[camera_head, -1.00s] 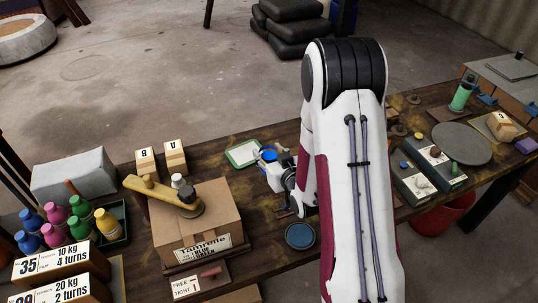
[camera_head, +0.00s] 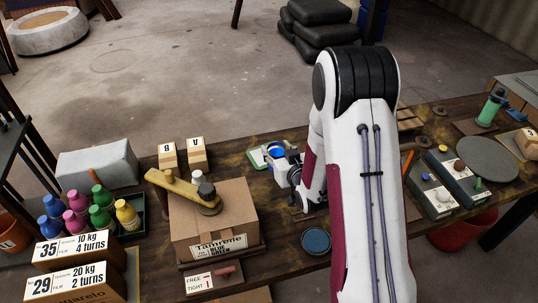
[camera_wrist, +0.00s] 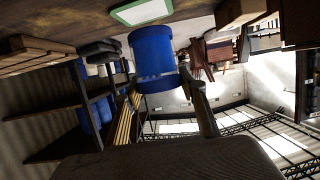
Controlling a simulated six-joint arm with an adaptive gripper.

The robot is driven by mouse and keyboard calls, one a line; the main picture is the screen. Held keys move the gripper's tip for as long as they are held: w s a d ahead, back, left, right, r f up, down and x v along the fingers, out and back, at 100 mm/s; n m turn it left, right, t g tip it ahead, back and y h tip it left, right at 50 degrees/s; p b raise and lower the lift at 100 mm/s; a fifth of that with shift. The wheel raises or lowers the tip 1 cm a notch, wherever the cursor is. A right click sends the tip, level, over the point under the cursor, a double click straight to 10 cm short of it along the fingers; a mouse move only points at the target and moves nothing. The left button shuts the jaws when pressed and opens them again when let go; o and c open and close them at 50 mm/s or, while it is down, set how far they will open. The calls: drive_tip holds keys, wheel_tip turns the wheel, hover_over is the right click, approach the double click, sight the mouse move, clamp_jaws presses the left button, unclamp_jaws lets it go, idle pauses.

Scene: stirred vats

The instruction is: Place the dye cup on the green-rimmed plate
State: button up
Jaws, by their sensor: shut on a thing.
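The blue dye cup (camera_head: 277,153) is held up at the table's far edge side, left of my arm. My gripper (camera_head: 288,166) is shut on it, partly hidden by my own arm. The green-rimmed plate (camera_head: 256,159) lies on the table just left of the cup, which overlaps its right part in the head view. In the wrist view the blue cup (camera_wrist: 152,60) is between my gripper's fingers (camera_wrist: 163,85). The pale plate with its green rim (camera_wrist: 142,11) shows beyond it, with no contact visible.
A cardboard box (camera_head: 213,232) with a yellow lever stands left of my arm. Blocks A (camera_head: 197,158) and B (camera_head: 168,157) stand behind it. A blue round dish (camera_head: 316,241) lies near the front edge. Coloured bottles (camera_head: 101,218) stand at left. Switch boxes (camera_head: 440,190) lie at right.

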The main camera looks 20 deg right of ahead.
drive_tip(key=w+d+r+m+h, duration=0.1)
drive_tip(key=w+m+h, duration=0.1)
drive_tip(key=w, duration=0.9)
drive_tip(key=shift+w, duration=0.25)
wheel_tip(320, 180, down, 6)
idle(0.4)
drive_tip(key=shift+f, duration=0.2)
drive_tip(key=shift+f, duration=1.75)
drive_tip(key=shift+f, duration=0.15)
